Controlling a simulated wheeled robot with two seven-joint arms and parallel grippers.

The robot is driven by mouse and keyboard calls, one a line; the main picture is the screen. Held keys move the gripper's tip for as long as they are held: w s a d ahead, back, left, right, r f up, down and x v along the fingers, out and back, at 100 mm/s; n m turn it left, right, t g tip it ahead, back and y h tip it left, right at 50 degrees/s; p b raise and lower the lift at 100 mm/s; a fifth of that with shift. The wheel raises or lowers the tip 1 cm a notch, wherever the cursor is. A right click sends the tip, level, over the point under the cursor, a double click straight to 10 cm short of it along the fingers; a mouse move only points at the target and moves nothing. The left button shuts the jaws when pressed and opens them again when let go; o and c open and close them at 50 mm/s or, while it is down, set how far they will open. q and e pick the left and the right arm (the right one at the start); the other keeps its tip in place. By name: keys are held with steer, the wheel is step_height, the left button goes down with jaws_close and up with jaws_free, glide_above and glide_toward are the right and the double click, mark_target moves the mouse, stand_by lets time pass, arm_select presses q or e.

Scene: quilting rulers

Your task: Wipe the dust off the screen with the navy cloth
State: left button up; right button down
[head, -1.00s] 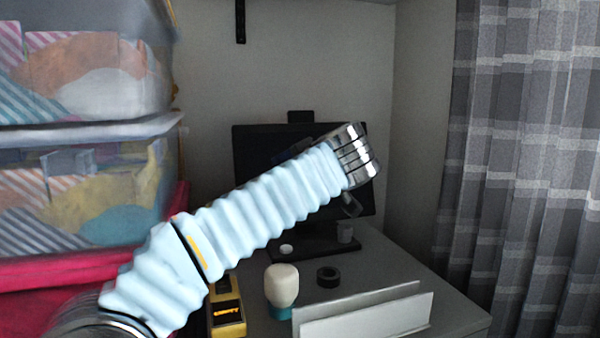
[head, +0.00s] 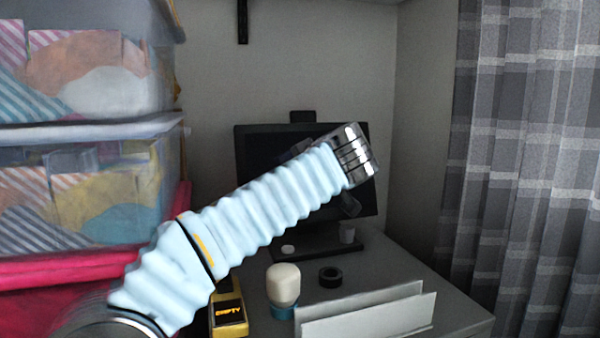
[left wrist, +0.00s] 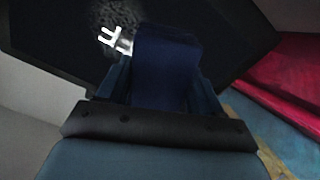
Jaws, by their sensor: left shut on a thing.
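The screen (head: 262,142) is a dark monitor standing on the desk, partly hidden behind my left arm in the head view. In the left wrist view the dark screen (left wrist: 50,40) fills much of the upper picture. A grey speckled patch of dust (left wrist: 118,14) shows on it, beside a bright white reflection. My left gripper (left wrist: 165,80) is shut on the navy cloth (left wrist: 166,62), which is held out toward the screen. I cannot tell whether the cloth touches it. In the head view my arm hides the cloth and most of the gripper. My right gripper is not in view.
Clear storage bins (head: 90,190) are stacked at left. A plaid curtain (head: 520,170) hangs at right.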

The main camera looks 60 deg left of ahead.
arm_select(q)
steer(key=shift+a+f, duration=0.1)
steer(key=shift+a, duration=0.25)
stand_by(0.8)
steer(key=shift+d, duration=0.15)
steer(key=shift+w+b, duration=0.1)
steer(key=shift+b, duration=0.2)
stand_by(0.3)
steer(key=shift+w+d, duration=0.25)
steer(key=shift+w, duration=0.8)
steer(key=shift+s+a, duration=0.2)
steer(key=shift+s, duration=0.3)
steer(key=shift+s+a, duration=0.2)
steer(key=shift+s, duration=0.25)
steer(key=shift+s+r, duration=0.25)
steer(key=shift+w, duration=0.1)
